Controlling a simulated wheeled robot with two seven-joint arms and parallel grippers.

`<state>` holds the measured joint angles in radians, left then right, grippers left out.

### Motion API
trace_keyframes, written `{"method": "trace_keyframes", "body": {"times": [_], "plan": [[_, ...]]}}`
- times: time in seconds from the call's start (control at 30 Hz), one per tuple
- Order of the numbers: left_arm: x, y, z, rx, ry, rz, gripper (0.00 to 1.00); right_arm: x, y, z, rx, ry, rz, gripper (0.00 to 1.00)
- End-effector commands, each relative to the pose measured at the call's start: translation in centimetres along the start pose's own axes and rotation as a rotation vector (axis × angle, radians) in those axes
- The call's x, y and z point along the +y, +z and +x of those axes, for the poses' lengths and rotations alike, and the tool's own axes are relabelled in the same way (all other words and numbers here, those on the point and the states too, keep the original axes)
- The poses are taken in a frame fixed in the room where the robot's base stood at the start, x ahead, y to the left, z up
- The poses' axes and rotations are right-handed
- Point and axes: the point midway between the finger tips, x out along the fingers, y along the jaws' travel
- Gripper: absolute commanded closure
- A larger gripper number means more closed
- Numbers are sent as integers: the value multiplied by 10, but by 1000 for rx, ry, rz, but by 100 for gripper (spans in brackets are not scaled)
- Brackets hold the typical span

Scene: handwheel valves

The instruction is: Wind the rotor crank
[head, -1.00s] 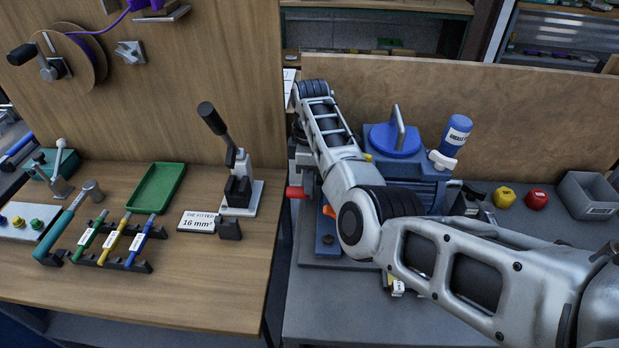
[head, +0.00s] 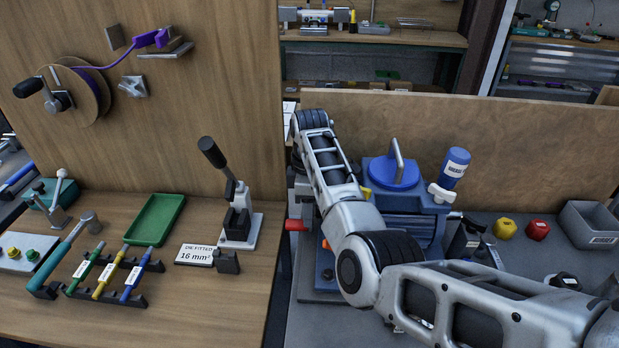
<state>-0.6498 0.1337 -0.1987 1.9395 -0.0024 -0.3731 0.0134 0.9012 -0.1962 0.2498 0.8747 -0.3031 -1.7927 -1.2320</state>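A blue ribbed machine (head: 408,209) with a round blue lid and an upright grey handle stands on the grey bench behind my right arm. A red grip (head: 296,225) sticks out at the machine's left side. I cannot tell whether it belongs to the rotor crank, because my arm covers that side. My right arm (head: 330,170) comes in from the lower right, bends at the elbow and reaches over the machine's left part. The fingers of my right gripper are hidden behind the forearm, so their opening and any contact do not show. My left gripper is out of view.
A spool with a black-handled crank (head: 52,95) is on the wooden panel at left. A lever press (head: 236,220), green tray (head: 155,222) and hand tools are on the wooden bench. A blue bottle (head: 453,170), yellow and red knobs (head: 537,229) and grey bin (head: 590,225) lie right.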

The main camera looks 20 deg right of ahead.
Motion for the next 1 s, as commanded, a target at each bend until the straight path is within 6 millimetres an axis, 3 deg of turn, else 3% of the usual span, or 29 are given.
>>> {"method": "trace_keyframes", "body": {"times": [0.4,0.8,1.0], "plan": [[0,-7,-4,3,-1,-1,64,0,-1,-103,3,3,-1,60],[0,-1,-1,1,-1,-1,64,0,-1,-141,3,3,1,60],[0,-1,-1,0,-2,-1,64,0,0,-147,-1,2,-1,60]]}}
